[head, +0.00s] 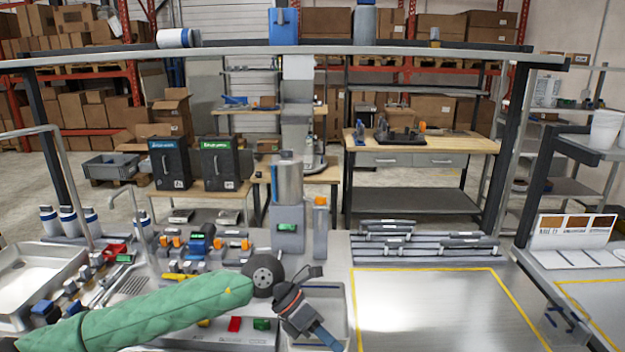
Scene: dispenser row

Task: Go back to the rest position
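My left arm, in a green quilted sleeve, reaches in from the lower left of the head view. My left gripper (326,337) is at the bottom centre, tilted down to the right over a shallow grey tray (340,300). Its fingers are seen edge-on, so I cannot tell whether they are open or shut, and no held object shows. My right arm and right gripper are not in view.
A yellow-outlined area (435,305) of the counter is clear to the right. Behind it is a rack of grey bars (425,240). A dispenser (287,200) stands behind my gripper. Several small coloured dispensers (198,245) and a sink (35,280) are at left.

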